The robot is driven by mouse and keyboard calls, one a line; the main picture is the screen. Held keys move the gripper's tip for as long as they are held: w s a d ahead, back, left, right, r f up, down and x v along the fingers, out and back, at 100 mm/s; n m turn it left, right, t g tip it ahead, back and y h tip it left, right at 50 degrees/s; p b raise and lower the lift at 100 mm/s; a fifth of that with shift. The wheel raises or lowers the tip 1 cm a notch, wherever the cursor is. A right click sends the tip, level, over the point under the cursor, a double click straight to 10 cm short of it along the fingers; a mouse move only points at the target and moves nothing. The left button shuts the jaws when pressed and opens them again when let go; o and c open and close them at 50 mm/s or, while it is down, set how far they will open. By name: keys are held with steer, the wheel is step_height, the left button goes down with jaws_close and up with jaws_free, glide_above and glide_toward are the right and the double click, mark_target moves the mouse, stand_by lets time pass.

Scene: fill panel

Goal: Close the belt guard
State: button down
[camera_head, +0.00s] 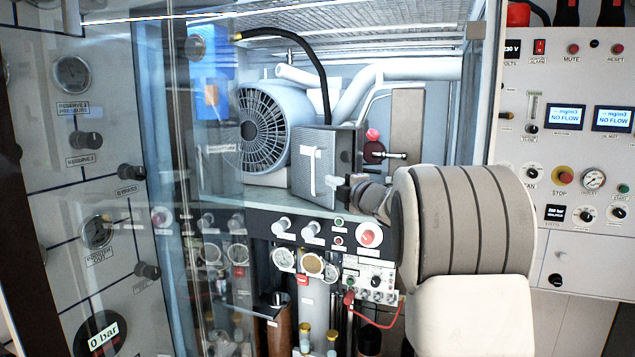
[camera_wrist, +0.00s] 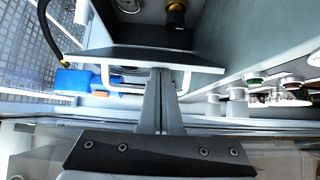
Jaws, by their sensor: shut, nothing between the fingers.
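The belt guard (camera_head: 303,153) is a grey perforated panel with a white handle (camera_head: 313,178), at the right of the spoked flywheel (camera_head: 262,128) in the head view. In the wrist view the guard seems to be the dark plate (camera_wrist: 125,57) across the upper middle, its white bar handle (camera_wrist: 105,76) below. My gripper (camera_head: 335,190) is at the lower right of the guard, close to the handle. In the wrist view my gripper (camera_wrist: 160,78) is shut and overlaps the handle; I cannot tell whether they touch. How far the guard stands from its closed position is unclear.
A clear door or pane (camera_head: 165,120) stands left of the compressor bay. A black hose (camera_head: 318,65) arches above the guard. A panel of knobs and gauges (camera_head: 330,235) lies below, with a red cable (camera_head: 375,318). My arm covers the bay's right side.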

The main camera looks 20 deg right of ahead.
steer(key=shift+w+d, duration=0.15)
steer(key=shift+d, duration=0.45)
steer(key=shift+w+d, duration=0.15)
steer(key=shift+d, duration=0.45)
steer(key=shift+s+d, duration=0.1)
steer(key=shift+d, duration=0.05)
